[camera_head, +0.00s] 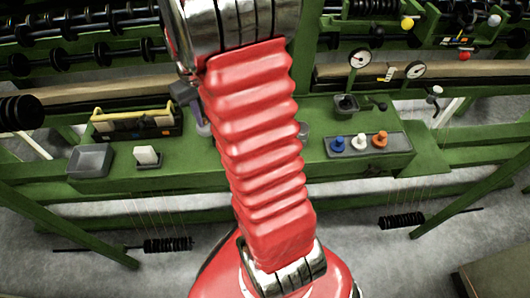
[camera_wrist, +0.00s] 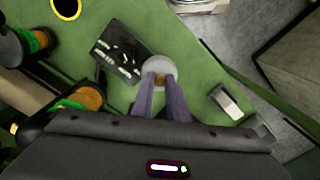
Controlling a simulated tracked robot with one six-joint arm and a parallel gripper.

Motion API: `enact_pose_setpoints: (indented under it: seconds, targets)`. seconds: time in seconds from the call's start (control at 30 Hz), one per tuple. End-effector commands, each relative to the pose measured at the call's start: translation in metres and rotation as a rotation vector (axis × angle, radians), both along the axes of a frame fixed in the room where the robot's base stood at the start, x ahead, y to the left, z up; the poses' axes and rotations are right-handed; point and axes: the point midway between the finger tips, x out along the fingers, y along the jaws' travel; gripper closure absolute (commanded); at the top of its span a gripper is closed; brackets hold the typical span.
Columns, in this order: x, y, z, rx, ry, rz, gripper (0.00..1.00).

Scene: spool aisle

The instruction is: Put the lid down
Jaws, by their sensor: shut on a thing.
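My gripper (camera_wrist: 160,80) shows in the wrist view as two purple-grey fingers closed on a small brown knob. The knob sits on a round pale grey disc, which I take to be the lid (camera_wrist: 157,66). The lid is over the green bench (camera_wrist: 180,35); I cannot tell whether it touches the surface. In the head view my red arm hides the lid and most of the gripper.
A black tray with small items (camera_wrist: 112,60) lies close beside the lid. A white block (camera_wrist: 230,103) on a dark base is on the other side. The head view shows a yellow-handled toolbox (camera_head: 137,122), a grey bin (camera_head: 90,160) and a panel of coloured knobs (camera_head: 390,152).

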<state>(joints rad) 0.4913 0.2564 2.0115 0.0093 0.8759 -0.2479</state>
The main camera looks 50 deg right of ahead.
Motion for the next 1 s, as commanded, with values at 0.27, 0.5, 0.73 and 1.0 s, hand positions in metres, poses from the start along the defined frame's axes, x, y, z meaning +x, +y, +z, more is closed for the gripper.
enact_pose_setpoints:
  seconds: [0.27, 0.5, 0.73, 1.0]
  targets:
    - [-0.075, -0.056, -0.002, 0.003, -0.001, -0.105, 1.0]
    - [-0.138, -0.084, -0.005, 0.004, -0.003, -0.183, 1.0]
    - [-0.166, -0.093, -0.007, 0.005, -0.003, -0.214, 1.0]
    - [-0.167, -0.093, -0.007, 0.005, -0.003, -0.214, 1.0]
